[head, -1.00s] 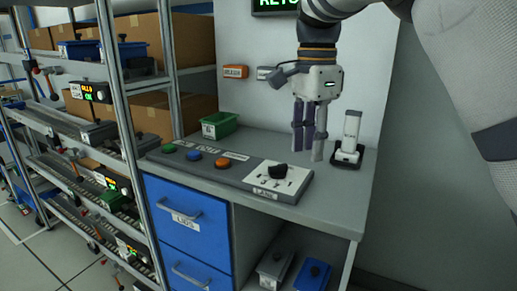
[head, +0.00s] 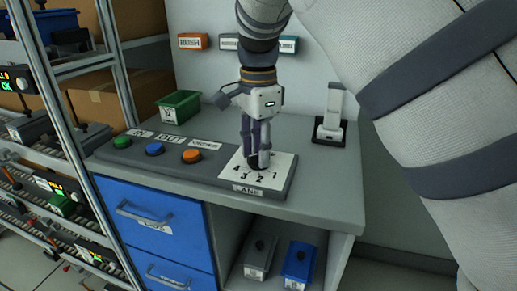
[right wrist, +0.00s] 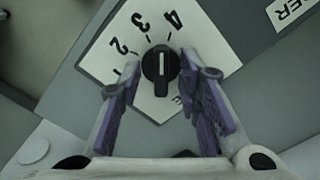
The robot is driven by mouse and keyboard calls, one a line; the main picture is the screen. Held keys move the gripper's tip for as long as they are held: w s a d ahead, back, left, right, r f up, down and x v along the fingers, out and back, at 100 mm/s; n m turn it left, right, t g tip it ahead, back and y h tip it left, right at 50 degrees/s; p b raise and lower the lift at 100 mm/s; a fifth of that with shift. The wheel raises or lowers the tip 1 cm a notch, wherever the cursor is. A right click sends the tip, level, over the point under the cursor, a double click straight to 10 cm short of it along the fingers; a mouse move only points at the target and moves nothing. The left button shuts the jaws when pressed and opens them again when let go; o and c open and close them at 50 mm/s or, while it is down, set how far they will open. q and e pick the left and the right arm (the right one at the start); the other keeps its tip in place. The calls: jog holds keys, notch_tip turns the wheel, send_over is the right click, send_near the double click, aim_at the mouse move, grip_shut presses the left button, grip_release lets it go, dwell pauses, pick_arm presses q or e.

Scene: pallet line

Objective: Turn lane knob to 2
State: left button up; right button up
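The black lane knob (right wrist: 160,68) sits on a white dial plate (right wrist: 97,56) marked 1, 2, 3 and 4. In the right wrist view its white mark points up, towards the gap between 3 and 4; I cannot tell exactly which. My right gripper (right wrist: 163,85) is open, one finger on each side of the knob, with gaps between. In the head view the right gripper (head: 258,152) points down over the knob (head: 254,164), partly hiding it. The LANE label (head: 247,190) is on the panel's front. My left gripper is not in view.
Green (head: 122,142), blue (head: 154,149) and orange (head: 191,156) buttons line the panel left of the dial. A green bin (head: 180,107) and a scanner-like device in a stand (head: 330,120) are on the bench. Shelving stands at left.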

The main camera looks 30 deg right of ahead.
jog(key=shift+f, duration=0.2)
grip_shut()
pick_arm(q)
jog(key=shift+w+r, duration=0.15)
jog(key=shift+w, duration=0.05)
pick_arm(e)
jog(key=shift+r+n, duration=0.1)
jog(key=shift+n, duration=0.7)
jog(key=shift+n+p, duration=0.4)
jog(key=shift+n, duration=0.4)
jog(key=n, duration=0.4)
jog(key=shift+n, duration=0.3)
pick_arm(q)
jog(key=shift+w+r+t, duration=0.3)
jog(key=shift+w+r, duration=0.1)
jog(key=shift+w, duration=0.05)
pick_arm(e)
jog(key=n, duration=0.4)
jog(key=shift+n, duration=0.7)
